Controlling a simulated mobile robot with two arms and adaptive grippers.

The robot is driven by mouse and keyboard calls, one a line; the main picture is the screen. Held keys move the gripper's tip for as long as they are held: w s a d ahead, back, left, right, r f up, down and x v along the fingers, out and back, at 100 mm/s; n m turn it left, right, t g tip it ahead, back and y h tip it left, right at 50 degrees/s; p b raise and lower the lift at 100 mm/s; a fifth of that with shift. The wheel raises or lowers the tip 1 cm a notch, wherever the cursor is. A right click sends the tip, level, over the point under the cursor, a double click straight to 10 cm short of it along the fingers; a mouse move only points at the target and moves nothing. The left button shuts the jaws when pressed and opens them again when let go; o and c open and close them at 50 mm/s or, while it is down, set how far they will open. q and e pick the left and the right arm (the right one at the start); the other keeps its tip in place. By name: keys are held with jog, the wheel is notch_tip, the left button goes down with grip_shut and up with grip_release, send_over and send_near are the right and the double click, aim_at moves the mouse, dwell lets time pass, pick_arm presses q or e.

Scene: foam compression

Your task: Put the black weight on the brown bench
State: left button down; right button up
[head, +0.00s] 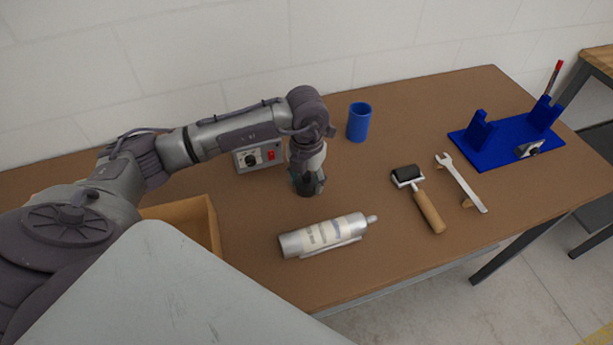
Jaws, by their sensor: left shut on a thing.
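The brown bench (390,239) runs across the view against a pale block wall. My left gripper (308,186) points down over the middle of the bench, between the control box and the silver canister. It is shut on the black weight (306,190), a small dark piece low between its fingers. Most of the weight is hidden by the fingers, and I cannot tell whether it touches the bench top. My right gripper is not in view.
A control box (250,158) and a blue cup (359,122) stand behind the gripper. A silver canister (322,235) lies in front. A roller (418,195), a wrench (462,183) and a blue stand (505,140) are to the right. A wooden box (211,228) is left.

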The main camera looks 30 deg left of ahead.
aim_at(307, 173)
pick_arm(q)
jog(key=shift+r, duration=0.1)
jog(key=c, duration=0.8)
grip_release()
jog(key=shift+f, duration=0.2)
jog(key=o, duration=0.4)
jog(key=shift+o, duration=0.2)
jog(key=shift+r, duration=0.45)
notch_tip(307, 173, up, 12)
jog(key=b, duration=0.3)
jog(key=shift+f, duration=0.25)
